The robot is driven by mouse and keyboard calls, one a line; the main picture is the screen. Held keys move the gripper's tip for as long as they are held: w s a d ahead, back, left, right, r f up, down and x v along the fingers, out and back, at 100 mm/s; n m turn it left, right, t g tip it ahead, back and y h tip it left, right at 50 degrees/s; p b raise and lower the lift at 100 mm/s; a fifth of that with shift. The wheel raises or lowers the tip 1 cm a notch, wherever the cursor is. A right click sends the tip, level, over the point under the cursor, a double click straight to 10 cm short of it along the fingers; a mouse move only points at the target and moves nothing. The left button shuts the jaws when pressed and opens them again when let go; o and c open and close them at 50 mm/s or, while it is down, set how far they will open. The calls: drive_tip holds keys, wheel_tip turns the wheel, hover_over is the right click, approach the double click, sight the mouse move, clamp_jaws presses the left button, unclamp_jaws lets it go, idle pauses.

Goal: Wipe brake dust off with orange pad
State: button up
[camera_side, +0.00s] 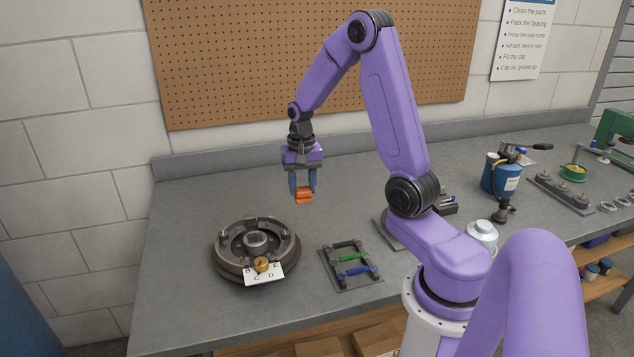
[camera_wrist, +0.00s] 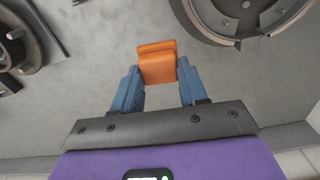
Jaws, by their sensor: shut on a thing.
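My gripper (camera_side: 304,190) is shut on the orange pad (camera_side: 304,198) and holds it in the air above the bench, behind and to the right of the brake drum. In the wrist view the pad (camera_wrist: 157,62) sits between the blue fingers of my gripper (camera_wrist: 157,72). The round brake assembly (camera_side: 231,263) lies on the bench at the left, dark and rusty, with a hub in its middle. Part of it shows at the top right of the wrist view (camera_wrist: 216,30). I cannot make out brake dust on it at this size.
A white lettered card (camera_side: 265,275) with a brass round piece (camera_side: 262,264) is at the brake's front edge. A rack (camera_side: 338,284) with green and blue handled tools stands right of it. A blue canister (camera_side: 497,178) and a bearing board (camera_side: 562,193) are farther right. Bench behind the brake is clear.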

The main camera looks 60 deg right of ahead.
drive_tip(key=w+a+r, duration=0.2)
drive_tip(key=a, duration=0.6)
drive_tip(key=w+a+r, duration=0.1)
drive_tip(key=w+a, duration=0.1)
drive_tip(key=a, duration=0.6)
hover_over(257, 244)
drive_tip(key=shift+f, duration=3)
drive_tip(key=shift+o, duration=0.2)
wheel_tip(257, 244, down, 2)
drive_tip(key=shift+w+f, duration=0.1)
drive_tip(key=shift+f, duration=0.05)
drive_tip(key=shift+w+d+r, duration=0.25)
drive_tip(key=shift+w+d, duration=0.4)
drive_tip(key=shift+c, duration=0.6)
drive_tip(key=shift+w+d+f, duration=0.1)
drive_tip(key=shift+w+d, duration=1.3)
drive_tip(key=shift+s+a, duration=2.1)
wheel_tip(257, 244, up, 8)
